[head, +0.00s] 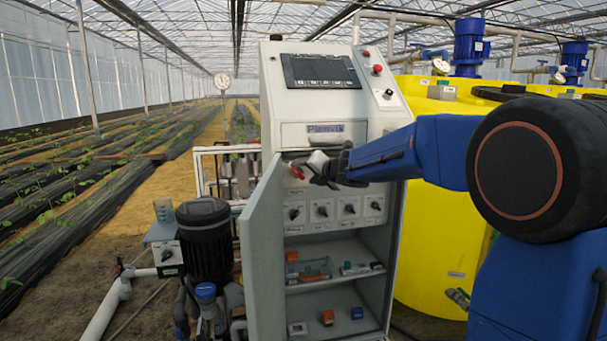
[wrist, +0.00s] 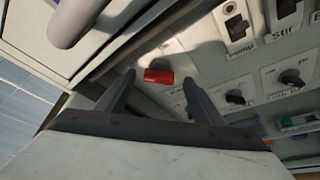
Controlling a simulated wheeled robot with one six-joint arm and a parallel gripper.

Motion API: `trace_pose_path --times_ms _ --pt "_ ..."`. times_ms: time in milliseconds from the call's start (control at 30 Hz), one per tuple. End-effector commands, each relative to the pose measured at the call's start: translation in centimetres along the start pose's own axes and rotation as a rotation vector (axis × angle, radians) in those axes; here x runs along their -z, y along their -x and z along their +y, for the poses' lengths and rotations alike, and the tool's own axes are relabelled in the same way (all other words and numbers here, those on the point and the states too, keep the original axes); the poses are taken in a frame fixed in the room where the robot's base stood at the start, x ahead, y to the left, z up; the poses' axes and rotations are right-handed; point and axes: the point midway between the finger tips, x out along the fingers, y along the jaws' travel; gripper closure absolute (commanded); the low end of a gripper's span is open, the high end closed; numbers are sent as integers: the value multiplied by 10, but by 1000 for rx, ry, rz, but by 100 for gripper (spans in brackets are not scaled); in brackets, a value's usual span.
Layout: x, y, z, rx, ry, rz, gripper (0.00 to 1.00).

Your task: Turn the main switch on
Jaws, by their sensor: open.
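The main switch appears as a red rotary handle (wrist: 159,76) on a light plate in the wrist view. In the head view a red spot, likely this handle (head: 297,172), shows at the upper left of the open cabinet, partly hidden by my gripper. My gripper (wrist: 158,84) is open, with one finger to either side of the red handle in the wrist view. Whether the fingers touch it I cannot tell. In the head view my gripper (head: 313,168) reaches in from the right, just below the panel with the screen.
The cabinet door (head: 262,258) stands open on the left, close to my gripper. Black rotary knobs (head: 321,210) sit in a row below, also visible in the wrist view (wrist: 236,97). Rocker switches (wrist: 237,28) are beside the handle. Shelves (head: 330,285) hold small parts. Yellow tanks (head: 440,240) stand right.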

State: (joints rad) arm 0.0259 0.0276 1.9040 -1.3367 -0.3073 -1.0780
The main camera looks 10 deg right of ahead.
Motion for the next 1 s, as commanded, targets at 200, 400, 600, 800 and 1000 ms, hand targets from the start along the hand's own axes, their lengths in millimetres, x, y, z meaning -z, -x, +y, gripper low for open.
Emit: trace_pose_path --times_ms 200,400,600,800,1000 --pt "0 -18 0 0 0 0 39" --pt "0 -22 0 0 0 0 39" --pt "0 -21 0 0 0 0 48" --pt "0 -21 0 0 0 0 80" --pt "0 -21 -1 -5 -14 0 80"
